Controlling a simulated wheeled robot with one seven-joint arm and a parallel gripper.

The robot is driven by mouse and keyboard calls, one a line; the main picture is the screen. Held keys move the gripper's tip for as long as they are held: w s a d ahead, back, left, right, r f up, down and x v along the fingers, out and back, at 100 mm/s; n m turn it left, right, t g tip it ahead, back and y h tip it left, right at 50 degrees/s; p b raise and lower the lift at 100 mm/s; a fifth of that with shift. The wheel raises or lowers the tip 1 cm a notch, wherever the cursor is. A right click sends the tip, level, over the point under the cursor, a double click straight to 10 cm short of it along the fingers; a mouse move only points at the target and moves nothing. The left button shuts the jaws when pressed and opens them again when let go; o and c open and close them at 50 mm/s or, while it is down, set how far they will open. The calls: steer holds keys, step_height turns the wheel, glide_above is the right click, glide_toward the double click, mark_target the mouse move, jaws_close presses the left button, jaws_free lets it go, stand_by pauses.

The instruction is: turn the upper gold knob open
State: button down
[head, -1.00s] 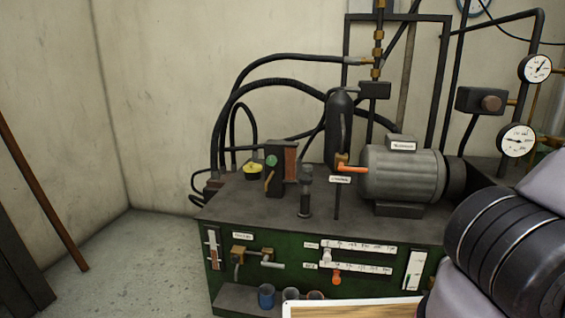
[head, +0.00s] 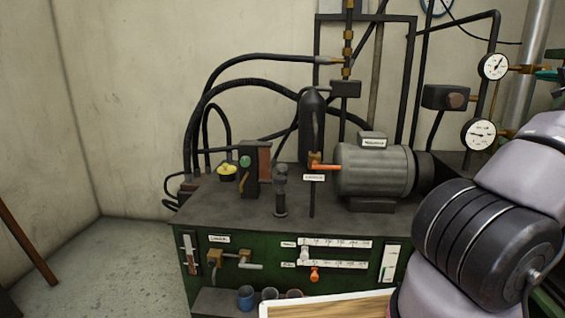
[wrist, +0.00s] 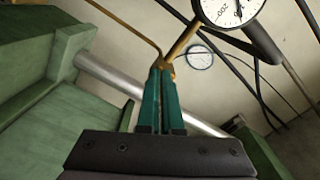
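In the head view, brass fittings (head: 527,69) run right from the upper gauge, with teal parts beside them at the picture's edge. I cannot tell for sure which piece is the upper gold knob. In the wrist view, my gripper (wrist: 165,72) has teal fingers lying side by side with only a thin dark line between them. A small gold piece (wrist: 164,63) shows right at the fingertips, where brass pipes meet. I cannot tell whether the fingers hold it or only lie in front of it.
An upper gauge (head: 493,66) and a lower gauge (head: 479,134) hang left of the brass fittings. A grey motor (head: 372,172) stands on the green bench (head: 240,207). A silver pipe (wrist: 115,75) crosses behind my fingers. Green cabinets (wrist: 45,75) fill the wrist view's left.

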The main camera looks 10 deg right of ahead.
steer(key=s+a, duration=0.1)
steer(key=s, duration=0.4)
steer(key=shift+s+a+f, duration=0.25)
steer(key=shift+s+a, duration=0.1)
steer(key=shift+s, duration=0.05)
stand_by(0.4)
steer(key=w+d, duration=0.1)
steer(key=w, duration=0.5)
steer(key=shift+r, duration=0.35)
stand_by(0.5)
steer(key=shift+d+r, duration=0.2)
steer(key=shift+d, duration=0.05)
stand_by(0.4)
